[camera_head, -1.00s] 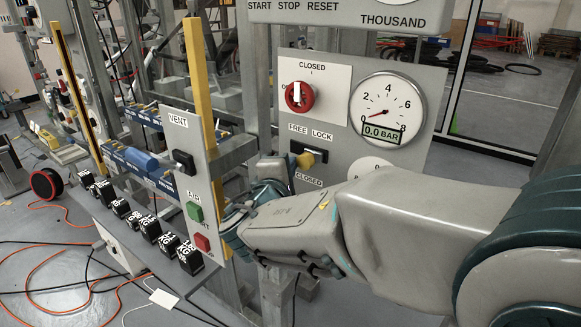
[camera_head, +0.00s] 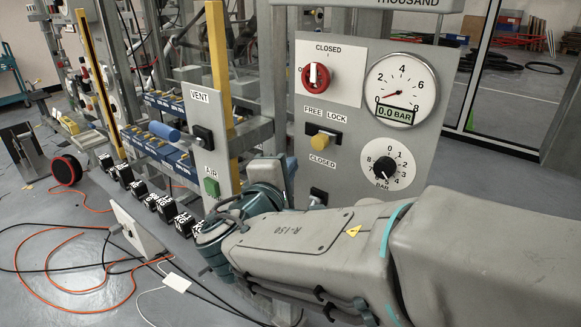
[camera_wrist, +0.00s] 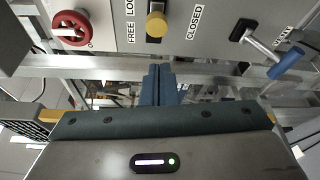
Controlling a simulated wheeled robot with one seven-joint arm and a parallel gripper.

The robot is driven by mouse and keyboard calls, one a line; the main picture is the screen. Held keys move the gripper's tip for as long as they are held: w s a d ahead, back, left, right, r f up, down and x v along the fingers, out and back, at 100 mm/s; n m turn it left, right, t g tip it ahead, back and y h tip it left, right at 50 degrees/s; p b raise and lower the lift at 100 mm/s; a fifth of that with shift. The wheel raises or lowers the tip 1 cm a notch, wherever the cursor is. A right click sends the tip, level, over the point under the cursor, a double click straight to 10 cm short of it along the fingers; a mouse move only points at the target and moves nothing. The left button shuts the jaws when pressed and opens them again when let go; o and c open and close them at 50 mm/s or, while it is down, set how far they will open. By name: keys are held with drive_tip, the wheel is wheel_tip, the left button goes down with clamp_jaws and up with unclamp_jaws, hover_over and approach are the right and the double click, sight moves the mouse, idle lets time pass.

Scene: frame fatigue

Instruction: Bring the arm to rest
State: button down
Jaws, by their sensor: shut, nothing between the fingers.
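My gripper shows in the wrist view (camera_wrist: 160,85). Its two dark blue fingers are together, with nothing between them. They point towards the framework below the panel face and appear apart from the controls. In the head view my grey arm comes in from the lower right and reaches towards the gap between the VENT post (camera_head: 208,125) and the grey control panel (camera_head: 345,165). The fingers cannot be made out there.
The panel carries a red knob (camera_head: 316,76), a gauge (camera_head: 401,90) reading 0.0 BAR, a yellow knob (camera_head: 320,142) and a black dial (camera_head: 385,168). A blue-handled lever (camera_wrist: 285,65) sticks out at right in the wrist view. Cables (camera_head: 75,270) cross the floor.

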drive_tip(key=s+d+f+m+g+h+p, duration=0.1)
drive_tip(key=s+d+m+g+h+p, duration=0.2)
drive_tip(key=d, duration=0.5)
drive_tip(key=s+d+f+m+g+p, duration=0.1)
drive_tip(key=d+m+g+p, duration=0.35)
drive_tip(key=d, duration=0.35)
drive_tip(key=s+d+r+m+g+y+p, duration=0.1)
drive_tip(key=s+d+m+g+y+p, duration=0.1)
drive_tip(key=s+m+g+y+p, duration=0.4)
drive_tip(key=s+m+y+p, duration=0.1)
drive_tip(key=s+m+p, duration=0.1)
drive_tip(key=s+m, duration=0.2)
drive_tip(key=shift+s+d+p, duration=0.3)
drive_tip(key=shift+s+p, duration=0.05)
drive_tip(key=shift+s, duration=0.2)
